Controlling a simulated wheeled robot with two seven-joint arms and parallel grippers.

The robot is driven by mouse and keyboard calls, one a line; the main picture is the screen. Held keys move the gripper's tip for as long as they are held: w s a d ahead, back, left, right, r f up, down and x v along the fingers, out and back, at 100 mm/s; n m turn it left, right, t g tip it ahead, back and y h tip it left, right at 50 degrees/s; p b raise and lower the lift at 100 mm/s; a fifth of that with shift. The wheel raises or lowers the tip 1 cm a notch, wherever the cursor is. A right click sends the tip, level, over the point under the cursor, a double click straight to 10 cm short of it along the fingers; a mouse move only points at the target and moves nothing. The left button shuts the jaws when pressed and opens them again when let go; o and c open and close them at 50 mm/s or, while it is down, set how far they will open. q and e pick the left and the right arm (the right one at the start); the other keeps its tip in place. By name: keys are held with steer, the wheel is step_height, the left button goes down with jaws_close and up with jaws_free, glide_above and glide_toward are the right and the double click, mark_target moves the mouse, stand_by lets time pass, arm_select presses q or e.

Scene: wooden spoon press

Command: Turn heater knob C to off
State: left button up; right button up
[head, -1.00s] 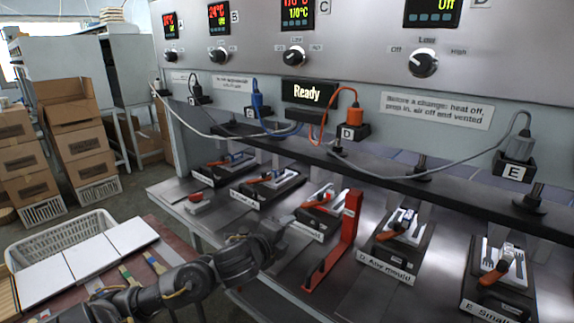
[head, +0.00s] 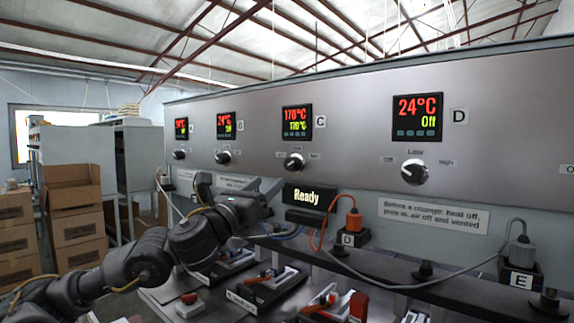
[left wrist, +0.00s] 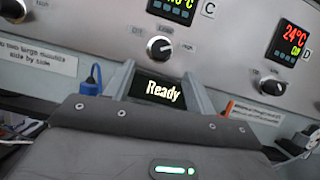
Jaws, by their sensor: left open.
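Heater knob C (head: 293,161) is a black knob on the grey panel, below the C display (head: 297,121), which shows about 170°C in red and green. The knob also shows in the left wrist view (left wrist: 160,47), straight beyond my fingers; its exact pointer angle is too small to tell. My left gripper (head: 266,186) is in front of the panel, below and left of knob C, apart from it. In the left wrist view its two fingers (left wrist: 158,72) are spread with nothing between them; the "Ready" sign shows behind. My right gripper is out of view.
Knob D (head: 414,172) is to the right, with its display at 24°C and Off. The black "Ready" box (head: 306,197) juts out below knob C. An orange plug (head: 353,220) and cables hang nearby. Moulds (head: 268,287) stand on the bench below.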

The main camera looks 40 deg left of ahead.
mark_target(289, 166)
arm_select(q)
steer(key=p+x, duration=0.4)
steer(key=x, duration=0.4)
steer(key=shift+w+d+r, duration=0.1)
steer(key=shift+w+r, duration=0.05)
steer(key=shift+w, duration=0.1)
steer(key=shift+w+p, duration=0.3)
steer(key=shift+w, duration=0.2)
steer(key=c, duration=1)
steer(key=shift+o, duration=0.2)
